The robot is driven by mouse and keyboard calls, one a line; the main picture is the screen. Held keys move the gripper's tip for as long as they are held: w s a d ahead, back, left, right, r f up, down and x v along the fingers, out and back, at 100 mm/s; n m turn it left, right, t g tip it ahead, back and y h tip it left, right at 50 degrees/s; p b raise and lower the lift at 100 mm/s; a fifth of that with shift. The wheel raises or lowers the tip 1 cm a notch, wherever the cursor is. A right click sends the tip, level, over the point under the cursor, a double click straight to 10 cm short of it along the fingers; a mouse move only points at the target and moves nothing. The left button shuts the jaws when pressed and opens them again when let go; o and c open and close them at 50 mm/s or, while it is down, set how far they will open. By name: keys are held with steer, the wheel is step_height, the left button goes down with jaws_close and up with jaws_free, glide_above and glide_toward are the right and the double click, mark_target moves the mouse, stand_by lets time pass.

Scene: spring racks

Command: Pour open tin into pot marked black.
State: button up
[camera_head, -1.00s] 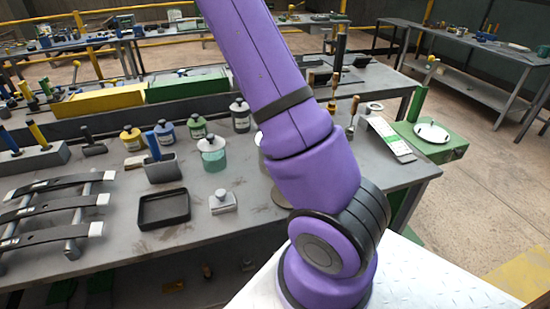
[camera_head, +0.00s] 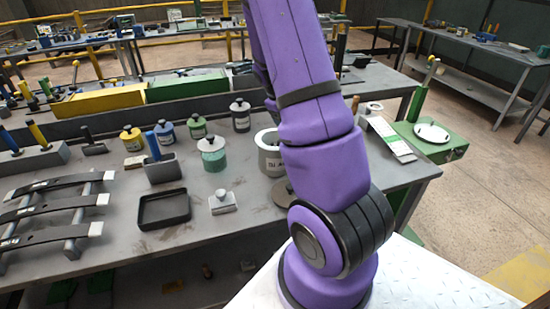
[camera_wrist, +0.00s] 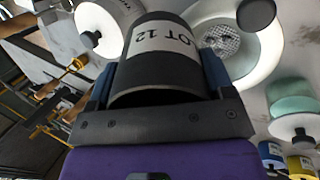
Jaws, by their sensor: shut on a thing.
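My gripper (camera_wrist: 158,82) is shut on a dark tin (camera_wrist: 160,62) with a white label, of which "OT 12" shows upside down. Its two fingers press the tin's sides. I cannot tell the tin's contents or exact tilt. In the head view the gripper and tin are hidden behind my arm. A dark-marked pot (camera_head: 240,117) with a knobbed lid stands at the back of the bench, right of the green-marked pot (camera_head: 198,128). A large pale open pot (camera_head: 266,158) stands in front of it, partly behind my arm; it also shows beyond the tin in the wrist view (camera_wrist: 262,62).
A yellow-marked pot (camera_head: 131,139) and a blue-marked pot (camera_head: 167,132) stand farther left. A teal jar (camera_head: 213,155) stands close left of the open pot. A black tray (camera_head: 163,210) and a small grey knobbed block (camera_head: 222,203) lie in front.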

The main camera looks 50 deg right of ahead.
steer(key=shift+f+y, duration=0.1)
steer(key=shift+y, duration=0.2)
steer(key=shift+a+f+t+y, duration=0.2)
steer(key=shift+f+t+y, duration=0.1)
steer(key=shift+t+y, duration=0.3)
steer(key=shift+w, duration=0.1)
steer(key=shift+r, duration=0.1)
steer(key=shift+r+t+y, duration=0.3)
steer(key=shift+r+y, duration=0.2)
steer(key=shift+r, duration=0.7)
steer(key=shift+r+t+y, duration=0.3)
steer(key=shift+r+y, duration=0.2)
steer(key=shift+r, duration=0.7)
